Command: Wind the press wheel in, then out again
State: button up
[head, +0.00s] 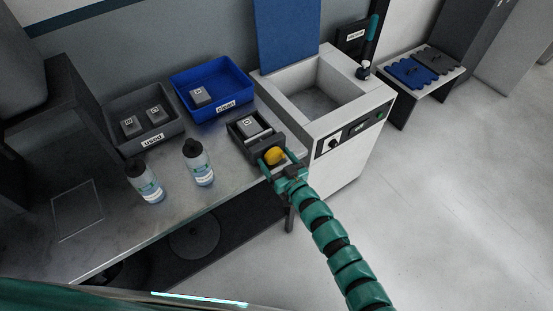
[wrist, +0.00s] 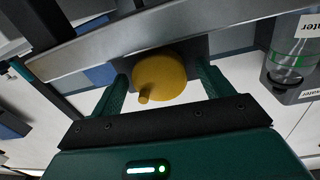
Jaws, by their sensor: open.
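The press wheel is a yellow disc (wrist: 160,75) with a small peg sticking out at its lower left in the wrist view. In the head view the yellow wheel (head: 274,156) is on the front of a small dark press (head: 243,143) at the right end of the bench. A grey block (head: 250,126) marked with a label sits in the press. My gripper (wrist: 160,90) is open, with one green finger on each side of the wheel. In the head view my gripper (head: 280,165) is right at the wheel. I cannot tell whether the fingers touch it.
Two bottles (head: 146,182) (head: 198,163) stand on the metal bench (head: 190,215) left of the press. Behind are a grey "used" bin (head: 160,137) and a blue "clean" bin (head: 215,104). A white sink cabinet (head: 345,170) is close on the right.

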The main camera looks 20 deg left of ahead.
jog(key=shift+c, duration=0.2)
jog(key=c, duration=1)
jog(key=shift+o, duration=0.2)
jog(key=shift+n+b, duration=0.3)
jog(key=shift+b, duration=0.05)
jog(key=n+b, duration=0.2)
jog(key=n, duration=0.1)
jog(key=shift+f, duration=0.1)
jog(key=shift+n+b, duration=0.9)
jog(key=shift+n, duration=0.4)
